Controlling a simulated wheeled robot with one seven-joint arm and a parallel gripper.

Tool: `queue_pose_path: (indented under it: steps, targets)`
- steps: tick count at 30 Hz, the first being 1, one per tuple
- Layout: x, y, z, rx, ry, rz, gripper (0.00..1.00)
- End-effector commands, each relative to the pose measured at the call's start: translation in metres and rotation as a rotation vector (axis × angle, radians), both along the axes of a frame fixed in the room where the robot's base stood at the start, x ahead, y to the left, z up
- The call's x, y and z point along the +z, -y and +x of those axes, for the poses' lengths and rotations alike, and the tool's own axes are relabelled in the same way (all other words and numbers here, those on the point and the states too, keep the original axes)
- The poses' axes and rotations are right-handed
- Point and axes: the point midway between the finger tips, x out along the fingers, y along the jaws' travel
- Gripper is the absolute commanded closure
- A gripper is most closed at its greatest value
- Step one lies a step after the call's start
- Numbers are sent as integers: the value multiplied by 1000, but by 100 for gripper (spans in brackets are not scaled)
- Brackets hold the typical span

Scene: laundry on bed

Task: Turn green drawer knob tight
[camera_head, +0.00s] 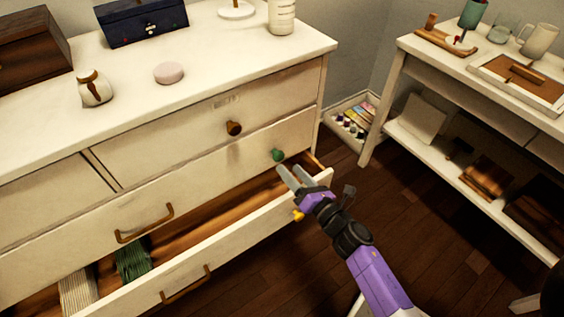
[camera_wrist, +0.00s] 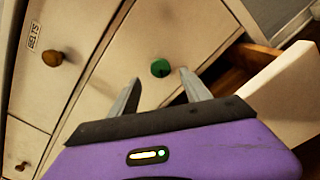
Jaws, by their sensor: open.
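The green knob (camera_head: 277,155) sits on the right part of the middle drawer front (camera_head: 200,172) of a cream dresser. It also shows in the wrist view (camera_wrist: 160,68), just beyond the fingertips and nearer the right finger. My gripper (camera_head: 287,172) is open and empty, just below and right of the knob in the head view. In the wrist view my gripper (camera_wrist: 158,84) has its two grey fingers spread apart. I cannot tell whether a finger touches the knob.
The lower drawer (camera_head: 230,240) is pulled out beneath my gripper, with folded cloths (camera_head: 132,262) at its left. A brown knob (camera_head: 234,128) is on the drawer above; a brass handle (camera_head: 145,224) is to the left. A white side table (camera_head: 390,90) stands at right.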

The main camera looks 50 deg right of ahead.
Motion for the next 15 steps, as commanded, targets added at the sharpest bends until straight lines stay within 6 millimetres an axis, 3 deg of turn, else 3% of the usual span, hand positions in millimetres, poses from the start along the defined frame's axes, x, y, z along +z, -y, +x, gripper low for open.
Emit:
queue_pose_path:
  steps: [6, 15]
  targets:
    - [1, 9, 32, 0, 2, 2, 44]
    - [0, 13, 47, -1, 0, 3, 44]
